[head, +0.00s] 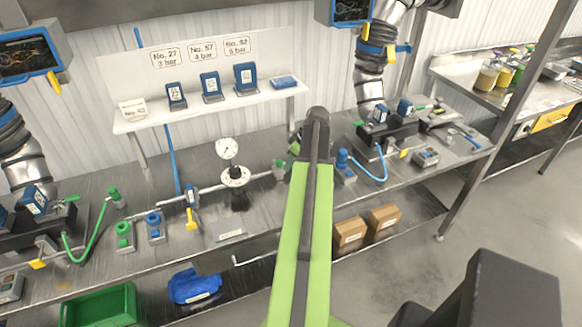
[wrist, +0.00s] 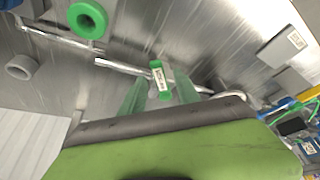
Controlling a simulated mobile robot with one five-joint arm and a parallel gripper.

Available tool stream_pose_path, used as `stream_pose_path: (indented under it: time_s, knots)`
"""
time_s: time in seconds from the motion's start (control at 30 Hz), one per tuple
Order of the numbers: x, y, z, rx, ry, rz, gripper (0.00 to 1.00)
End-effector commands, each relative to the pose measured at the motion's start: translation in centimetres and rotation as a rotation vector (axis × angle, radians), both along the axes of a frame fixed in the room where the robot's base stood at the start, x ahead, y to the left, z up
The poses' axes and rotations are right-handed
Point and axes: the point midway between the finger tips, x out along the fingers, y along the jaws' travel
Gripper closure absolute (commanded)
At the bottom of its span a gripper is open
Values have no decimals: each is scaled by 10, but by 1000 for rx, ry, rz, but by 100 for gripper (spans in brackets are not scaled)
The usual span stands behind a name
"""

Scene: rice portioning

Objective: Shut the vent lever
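In the wrist view, a small fitting with bright green ends and a white label (wrist: 158,77) sits on a thin metal pipe (wrist: 121,67). Its label is too small to read, and I cannot tell if it is the vent lever. My gripper (wrist: 160,92) has two see-through green fingers, one on each side of this fitting, apart; contact is unclear. In the head view my arm hides the gripper and most of this spot. A yellow lever (head: 191,219) hangs down from a blue-topped valve on the pipe left of the gauge (head: 228,149).
A green ring-shaped knob (wrist: 87,20) stands near the fitting. On the steel bench (head: 268,213) are a blue valve with a hose (head: 345,165) and several green and blue fittings. A white shelf (head: 215,107) with blue-framed cards runs behind. Cardboard boxes (head: 350,232) lie below.

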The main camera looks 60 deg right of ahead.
Motion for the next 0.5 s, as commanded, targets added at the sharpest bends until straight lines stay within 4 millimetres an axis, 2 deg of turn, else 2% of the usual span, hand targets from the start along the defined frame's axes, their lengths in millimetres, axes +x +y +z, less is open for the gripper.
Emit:
stream_pose_path:
  time_s: [0.07, 0.33, 0.5]
  knots:
    - [0, 0, 1, 0, 0, 0, 64]
    - [-1, 0, 1, 0, 0, 0, 100]
    - [-1, 0, 1, 0, 0, -1, 100]
